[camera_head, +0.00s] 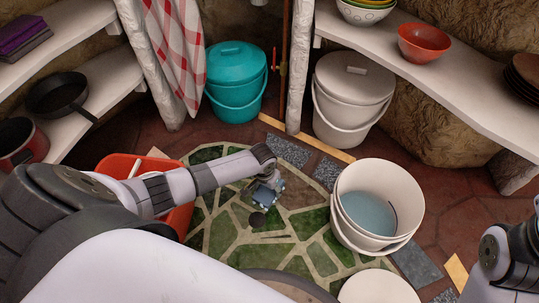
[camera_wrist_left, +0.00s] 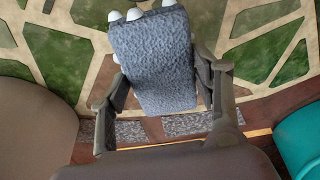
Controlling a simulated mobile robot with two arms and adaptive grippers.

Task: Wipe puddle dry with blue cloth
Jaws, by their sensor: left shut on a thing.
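In the left wrist view the cloth (camera_wrist_left: 155,62) is a textured slab between the two fingers of the left gripper (camera_wrist_left: 162,88). I cannot tell whether the cloth touches the surface below. A small dark round spot (camera_head: 257,219) lies just below the cloth in the head view. I cannot clearly make out a puddle. My right arm shows at the right edge, but its gripper is out of view.
A white bucket (camera_head: 405,190) with bluish content stands right of the mosaic. A red-orange bin (camera_head: 118,164) is at left, partly behind my left arm. A teal lidded bucket (camera_head: 236,70) and a white lidded bucket (camera_head: 352,85) stand behind. Shelves hold pans and bowls.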

